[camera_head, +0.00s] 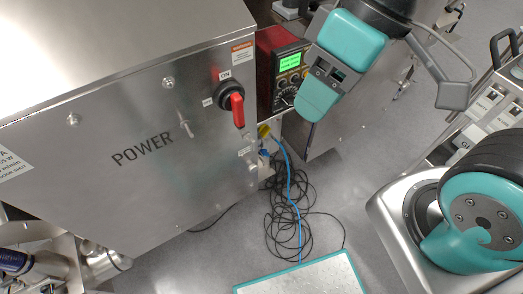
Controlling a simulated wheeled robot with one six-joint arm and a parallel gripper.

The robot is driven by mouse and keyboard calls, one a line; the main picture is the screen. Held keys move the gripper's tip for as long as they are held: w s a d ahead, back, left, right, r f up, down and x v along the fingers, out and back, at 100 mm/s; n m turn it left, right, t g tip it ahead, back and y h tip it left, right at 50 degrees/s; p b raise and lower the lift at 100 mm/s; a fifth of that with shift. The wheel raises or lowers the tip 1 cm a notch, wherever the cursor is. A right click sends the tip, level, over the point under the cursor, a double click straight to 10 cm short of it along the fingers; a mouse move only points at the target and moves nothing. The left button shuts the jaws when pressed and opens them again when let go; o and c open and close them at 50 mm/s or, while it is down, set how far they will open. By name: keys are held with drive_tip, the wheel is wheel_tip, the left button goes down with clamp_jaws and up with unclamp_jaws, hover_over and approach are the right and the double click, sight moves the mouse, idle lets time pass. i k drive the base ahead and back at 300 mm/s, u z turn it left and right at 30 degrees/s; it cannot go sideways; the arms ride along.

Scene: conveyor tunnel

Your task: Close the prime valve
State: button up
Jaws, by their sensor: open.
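My gripper (384,97) has teal fingers and hangs at the top, right of centre. Its two fingers are spread wide with nothing visible between them. The left finger overlaps the red multimeter-like device (288,62) with a lit green display; whether they touch cannot be told. I cannot make out a valve marked as the prime valve. Steel pipe fittings (105,262) and a dark blue part (14,261) show at the lower left, cut off by the frame. A red rotary handle (237,108), near an ON label, is on the cabinet front, left of my gripper.
A large steel cabinet (90,150) marked POWER fills the left. Black and blue cables (290,205) lie tangled on the grey floor in the middle. Panels with labelled switches (487,103) stand at the right edge. Open floor (365,165) shows right of the cables.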

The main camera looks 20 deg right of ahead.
sight(264, 129)
drive_tip(key=u, duration=1.8)
drive_tip(key=k, duration=0.9)
drive_tip(key=z, duration=1.8)
drive_tip(key=i, duration=0.5)
drive_tip(key=z, duration=0.05)
